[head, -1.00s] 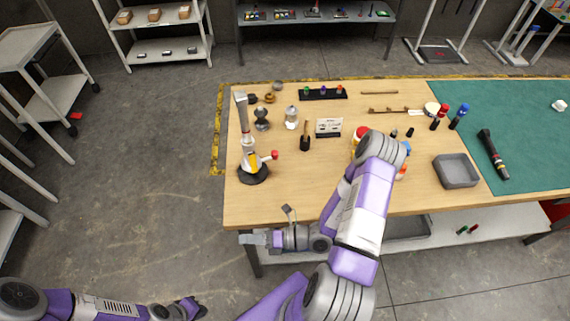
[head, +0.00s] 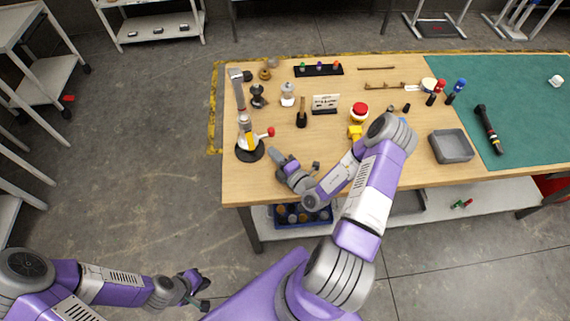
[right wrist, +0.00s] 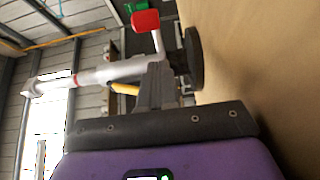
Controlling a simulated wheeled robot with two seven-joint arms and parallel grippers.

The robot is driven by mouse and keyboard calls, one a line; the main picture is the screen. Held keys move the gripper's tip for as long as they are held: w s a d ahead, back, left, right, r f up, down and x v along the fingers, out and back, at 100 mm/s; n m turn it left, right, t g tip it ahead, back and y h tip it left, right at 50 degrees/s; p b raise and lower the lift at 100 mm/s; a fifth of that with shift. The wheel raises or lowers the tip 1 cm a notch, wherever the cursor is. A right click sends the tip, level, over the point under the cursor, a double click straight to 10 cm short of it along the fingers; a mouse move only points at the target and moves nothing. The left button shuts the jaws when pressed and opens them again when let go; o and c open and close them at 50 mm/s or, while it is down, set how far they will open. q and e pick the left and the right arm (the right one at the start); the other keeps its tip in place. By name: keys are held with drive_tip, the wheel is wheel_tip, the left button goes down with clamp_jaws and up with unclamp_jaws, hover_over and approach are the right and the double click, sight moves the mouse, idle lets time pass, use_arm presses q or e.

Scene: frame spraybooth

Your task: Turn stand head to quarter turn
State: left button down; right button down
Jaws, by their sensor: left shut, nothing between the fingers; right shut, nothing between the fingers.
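The stand (head: 246,133) is near the table's left end, upright on a black round base. Its long silver head (head: 237,88) reaches up from a white body with a yellow part. A lever with a red knob (head: 271,131) sticks out to the right. In the right wrist view the red knob (right wrist: 145,22) and black base (right wrist: 194,57) show beyond the fingers, which partly hide the stand. My right gripper (head: 275,154) is shut and empty, just right of the base; contact cannot be told. My left gripper (head: 203,290) is shut and empty, below and left of the table.
Behind the stand are small dark and brass pieces (head: 257,97) and a glass jar (head: 288,95). A brush (head: 302,115), a small sign (head: 325,103) and a red-capped container (head: 359,112) stand to the right. A grey tray (head: 451,146) is farther right.

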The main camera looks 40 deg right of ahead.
use_arm(q)
drive_tip(key=shift+f, duration=0.15)
use_arm(e)
drive_tip(key=shift+w+d, duration=1.35)
drive_tip(key=shift+w, duration=0.25)
use_arm(q)
drive_tip(key=shift+a, duration=0.15)
use_arm(e)
drive_tip(key=shift+d, duration=0.2)
